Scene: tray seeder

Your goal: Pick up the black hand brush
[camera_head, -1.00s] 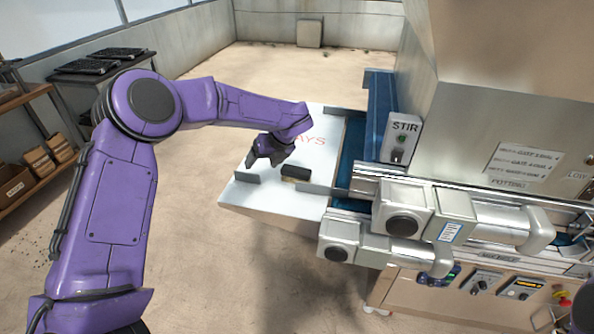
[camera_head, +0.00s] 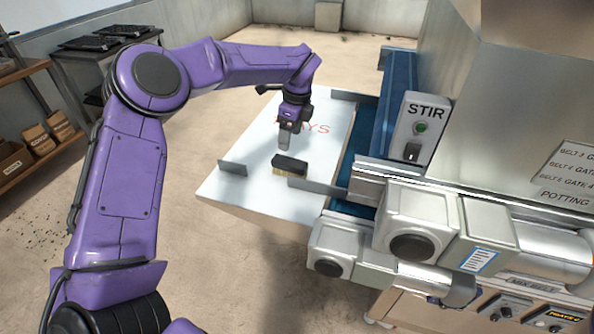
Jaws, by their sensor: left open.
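The black hand brush (camera_head: 289,165) lies on the white tray table, with its dark back up and pale bristles showing along its lower side. My left gripper (camera_head: 284,146) points down just behind the brush, apart from it as far as I can see. It is open and empty, and its fingers overlap in this view. My right gripper is not in view.
To the right are a blue belt (camera_head: 394,95), a STIR switch box (camera_head: 420,128) and bulky metal motor housings (camera_head: 418,222). Shelves with boxes (camera_head: 38,140) stand far left.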

